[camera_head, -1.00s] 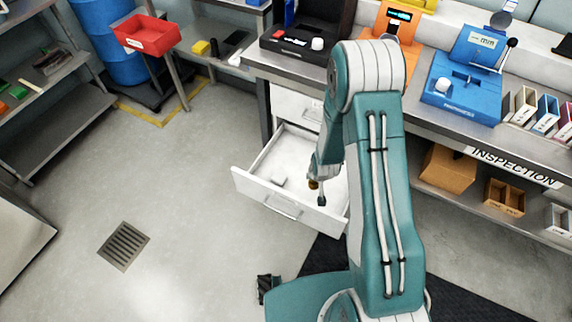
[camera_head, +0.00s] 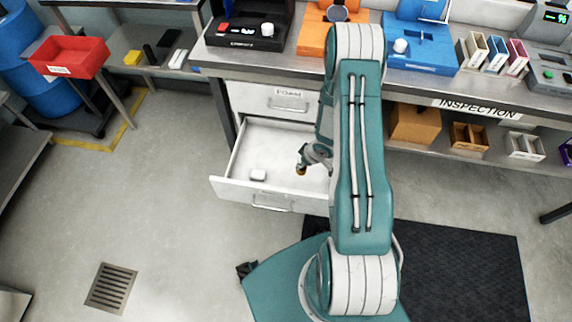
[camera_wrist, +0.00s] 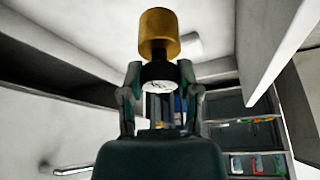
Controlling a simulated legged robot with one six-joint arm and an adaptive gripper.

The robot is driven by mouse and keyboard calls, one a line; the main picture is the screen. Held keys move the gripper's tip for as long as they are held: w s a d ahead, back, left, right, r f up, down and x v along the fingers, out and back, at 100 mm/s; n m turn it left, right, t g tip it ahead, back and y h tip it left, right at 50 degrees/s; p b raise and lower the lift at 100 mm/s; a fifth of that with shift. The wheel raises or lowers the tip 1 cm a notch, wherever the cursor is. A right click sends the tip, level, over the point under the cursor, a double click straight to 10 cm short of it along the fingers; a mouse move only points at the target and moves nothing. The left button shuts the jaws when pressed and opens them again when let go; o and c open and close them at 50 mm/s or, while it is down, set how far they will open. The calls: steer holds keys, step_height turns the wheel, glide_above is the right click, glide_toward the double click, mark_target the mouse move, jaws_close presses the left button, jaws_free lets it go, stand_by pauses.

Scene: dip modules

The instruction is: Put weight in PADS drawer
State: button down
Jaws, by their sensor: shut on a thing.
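My gripper (camera_head: 305,160) is over the open white drawer (camera_head: 226,184), within its walls as seen from above. It is shut on a brass-coloured weight (camera_head: 300,171). In the wrist view my gripper (camera_wrist: 160,74) has a finger on each side of the dark part of the weight (camera_wrist: 158,32), and the wide brass cylinder sticks out beyond the fingertips. I cannot tell whether the weight touches the drawer floor. The drawer's right part is hidden behind my arm, and I can read no label on its front.
A small white block (camera_head: 258,174) lies in the drawer's front left. A shut, labelled drawer (camera_head: 262,99) is above it. The bench (camera_head: 215,62) carries a black device (camera_head: 243,29), an orange one (camera_head: 312,37) and a blue one (camera_head: 422,50). A red bin (camera_head: 68,57) stands left.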

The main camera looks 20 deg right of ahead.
mark_target(304, 168)
steer(key=f, duration=0.5)
steer(key=shift+a+f, duration=0.1)
steer(key=shift+a, duration=0.15)
steer(key=shift+d+f, duration=0.15)
steer(key=shift+f, duration=0.1)
step_height(304, 168, down, 3)
steer(key=shift+d+f, duration=0.1)
steer(key=shift+f, duration=0.5)
steer(key=shift+c, duration=1.5)
jaws_free()
steer(key=shift+f, duration=0.1)
